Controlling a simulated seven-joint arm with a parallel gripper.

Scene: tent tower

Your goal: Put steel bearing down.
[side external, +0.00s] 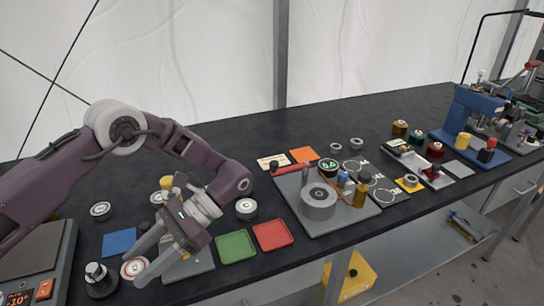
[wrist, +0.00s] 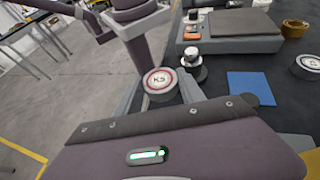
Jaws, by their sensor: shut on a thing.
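The steel bearing (side external: 134,268) appears to be the short round metal piece with a white, red-ringed face. My gripper (side external: 142,265) is shut on it, one finger on each side. In the wrist view the bearing (wrist: 161,81) sits between the fingertips, with a mark like "K5" on its face. The gripper is low at the table's near left part, left of the green tray (side external: 236,246). I cannot tell whether the bearing touches the table.
A dark post with a bright knob (side external: 97,279) stands just left of the bearing. A blue mat (side external: 119,242) lies behind it, and a red tray (side external: 272,235) lies right of the green one. Several round pieces, such as one (side external: 246,208), stand behind. The table's front edge is close.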

